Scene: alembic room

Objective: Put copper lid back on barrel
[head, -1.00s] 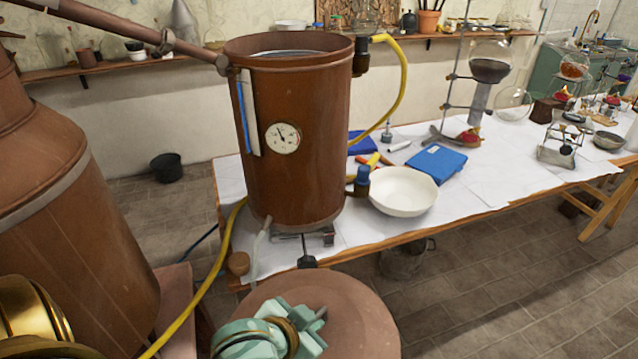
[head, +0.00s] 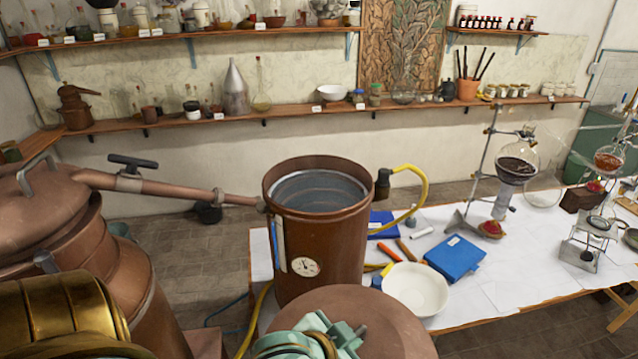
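The copper barrel (head: 317,238) stands upright at the front left end of the table, with a round gauge on its side. Its top is open, and a grey interior with ring shapes shows inside. The copper lid (head: 388,318) is a flat round disc at the bottom middle, in front of the barrel and apart from its rim. It hides the barrel's lower part. My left gripper (head: 335,333), teal with a brass ring, is at the lid's near left part and appears shut on it; the grip itself is partly cut off by the frame edge. My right gripper is out of view.
A copper still (head: 85,235) stands left, its pipe (head: 170,190) reaching the barrel's rim. A yellow hose (head: 424,190) hangs at the barrel's right. A white bowl (head: 416,289), blue book (head: 455,257) and glassware (head: 517,160) are on the table. Shelves line the wall.

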